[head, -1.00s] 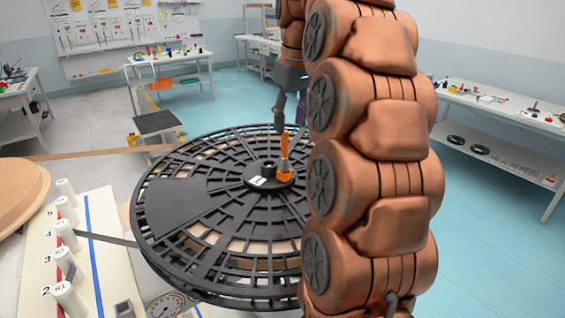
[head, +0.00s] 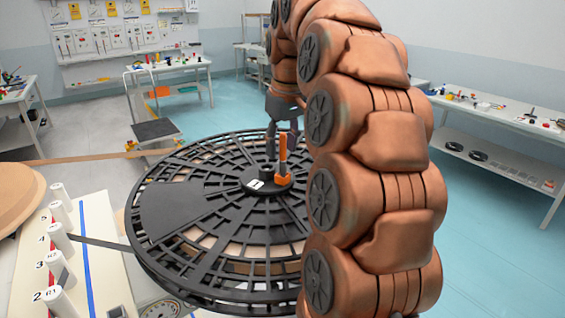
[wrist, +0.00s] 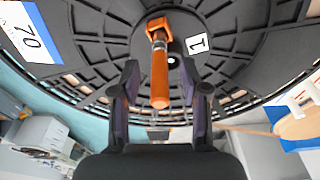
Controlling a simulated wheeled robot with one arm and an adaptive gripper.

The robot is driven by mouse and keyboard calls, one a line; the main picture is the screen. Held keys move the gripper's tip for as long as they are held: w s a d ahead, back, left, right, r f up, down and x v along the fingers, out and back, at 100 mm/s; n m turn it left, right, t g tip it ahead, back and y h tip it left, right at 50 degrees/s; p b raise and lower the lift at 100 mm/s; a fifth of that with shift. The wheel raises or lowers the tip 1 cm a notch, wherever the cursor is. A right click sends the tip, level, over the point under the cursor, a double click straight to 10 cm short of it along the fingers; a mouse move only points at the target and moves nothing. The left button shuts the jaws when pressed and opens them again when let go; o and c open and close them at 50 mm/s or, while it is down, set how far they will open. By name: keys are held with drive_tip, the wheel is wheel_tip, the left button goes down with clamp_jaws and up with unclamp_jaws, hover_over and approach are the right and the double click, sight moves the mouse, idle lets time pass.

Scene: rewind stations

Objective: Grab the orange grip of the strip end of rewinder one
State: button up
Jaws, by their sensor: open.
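An orange upright grip (head: 283,156) with an orange foot stands on the hub of the black slotted reel (head: 190,205) marked 1. In the wrist view this grip (wrist: 160,82) shows a silver collar between its foot and its rod. My gripper (wrist: 159,76) is open, with one dark finger on each side of the orange rod. I see gaps at both sides, and no contact. In the head view my gripper (head: 283,143) is at the far side of the hub, close to the grip. No other orange grip on the strip (head: 100,243) is visible.
Numbered white rollers (head: 59,235) stand on a pale panel at left, beside a tan disc (head: 18,190). A dial gauge (head: 160,308) is at the bottom. Benches line the back and the right. Blue floor (head: 480,230) is clear at right.

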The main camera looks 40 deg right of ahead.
drive_tip(key=shift+f, duration=0.15)
clamp_jaws()
idle(0.4)
